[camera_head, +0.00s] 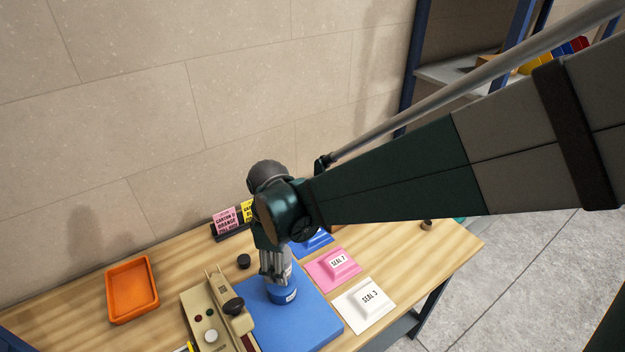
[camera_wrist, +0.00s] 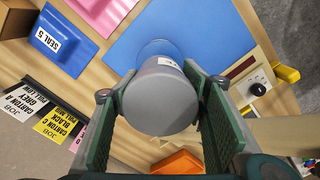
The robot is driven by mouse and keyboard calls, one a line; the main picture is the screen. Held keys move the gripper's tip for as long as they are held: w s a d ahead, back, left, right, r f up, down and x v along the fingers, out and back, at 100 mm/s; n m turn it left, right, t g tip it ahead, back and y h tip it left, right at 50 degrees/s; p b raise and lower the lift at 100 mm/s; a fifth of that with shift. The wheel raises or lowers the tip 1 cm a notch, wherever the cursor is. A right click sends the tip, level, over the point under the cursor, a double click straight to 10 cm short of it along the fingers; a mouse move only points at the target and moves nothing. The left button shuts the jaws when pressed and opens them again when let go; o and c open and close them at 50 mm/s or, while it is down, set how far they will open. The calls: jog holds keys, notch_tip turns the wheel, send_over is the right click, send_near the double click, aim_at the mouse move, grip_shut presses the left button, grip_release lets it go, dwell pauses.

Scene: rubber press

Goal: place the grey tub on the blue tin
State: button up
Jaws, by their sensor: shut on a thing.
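My gripper (camera_head: 275,268) points down over the blue mat and is shut on the grey tub (camera_head: 289,271). In the wrist view, the tub (camera_wrist: 158,106) fills the space between the green fingers of my gripper (camera_wrist: 162,95). The blue tin (camera_head: 284,294) stands on the mat directly below the tub in the head view, with a pale label on its side. The tub appears upright and in line with the tin. My fingers partly hide the tub, and I cannot tell whether it touches the tin. In the wrist view the tub hides most of the tin.
The blue mat (camera_head: 312,323) lies on the wooden table. A beige press (camera_head: 213,318) with a black knob stands close left. White (camera_head: 366,305), pink (camera_head: 333,268) and blue (camera_head: 314,243) seal pads lie right and behind. An orange tray (camera_head: 132,289), black cap (camera_head: 243,261) and card stand are farther left.

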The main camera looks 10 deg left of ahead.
jog(key=shift+f, duration=2.05)
jog(key=shift+f, duration=0.15)
jog(key=o, duration=1.2)
jog(key=shift+c, duration=0.2)
jog(key=shift+r, duration=6.15)
